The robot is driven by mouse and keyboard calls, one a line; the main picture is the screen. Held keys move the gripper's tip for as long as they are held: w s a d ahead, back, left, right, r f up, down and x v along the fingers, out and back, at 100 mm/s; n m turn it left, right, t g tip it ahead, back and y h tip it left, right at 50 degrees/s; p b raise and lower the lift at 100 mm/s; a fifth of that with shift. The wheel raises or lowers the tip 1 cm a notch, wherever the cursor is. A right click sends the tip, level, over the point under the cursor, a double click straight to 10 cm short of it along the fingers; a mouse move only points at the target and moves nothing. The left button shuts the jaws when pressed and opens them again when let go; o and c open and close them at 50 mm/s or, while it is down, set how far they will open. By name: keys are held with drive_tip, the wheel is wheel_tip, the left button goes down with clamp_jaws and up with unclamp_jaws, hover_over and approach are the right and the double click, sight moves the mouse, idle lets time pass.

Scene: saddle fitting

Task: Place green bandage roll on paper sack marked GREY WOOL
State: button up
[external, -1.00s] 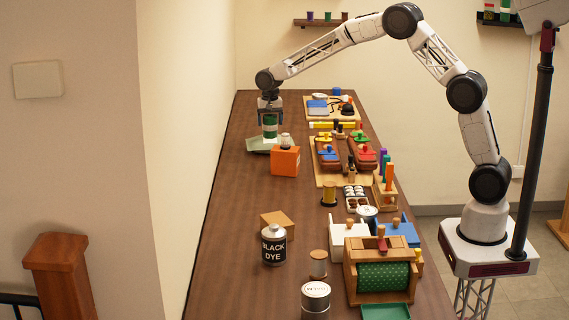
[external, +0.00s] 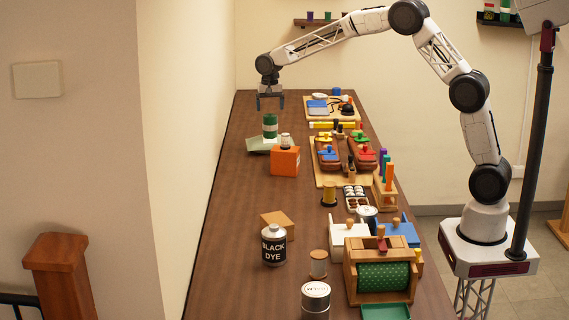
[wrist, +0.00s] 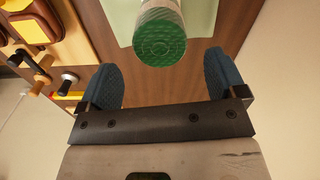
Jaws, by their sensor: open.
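The green bandage roll (external: 270,126) stands upright on a flat pale green-grey piece (external: 258,147) at the far left of the bench. This piece may be the paper sack; no GREY WOOL marking can be read. My gripper (external: 270,102) is open and empty, directly above the roll with a clear gap below its fingers. In the wrist view, the roll's green round top (wrist: 160,38) shows just beyond the two blue fingers, and the pale piece (wrist: 121,16) shows beneath it.
An orange box (external: 285,162) with a small jar on top stands close in front of the roll. A board with brown cases (external: 328,158) lies to the right. A black dye can (external: 273,246) and a wooden drum box (external: 382,272) stand nearer. Bare bench lies left of the dye can.

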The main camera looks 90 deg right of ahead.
wheel_tip(320, 180, up, 6)
drive_tip(key=shift+r, duration=0.25)
drive_tip(key=shift+a, duration=0.1)
idle(0.8)
drive_tip(key=s+a+r+n+t, duration=0.1)
drive_tip(key=s+a+r+n, duration=0.35)
drive_tip(key=s+a, duration=0.85)
drive_tip(key=s+a+r+n, duration=0.5)
drive_tip(key=s+a, duration=0.4)
drive_tip(key=a, duration=0.8)
drive_tip(key=s+a+f+n, duration=0.2)
drive_tip(key=s+a, duration=0.3)
drive_tip(key=s, duration=0.5)
drive_tip(key=s+a+f+n+t, duration=0.1)
drive_tip(key=s+a, duration=0.4)
drive_tip(key=s, duration=0.5)
drive_tip(key=s+a+f+n, duration=0.3)
drive_tip(key=s+a+f, duration=0.2)
drive_tip(key=s, duration=0.5)
drive_tip(key=shift+a+t, duration=0.3)
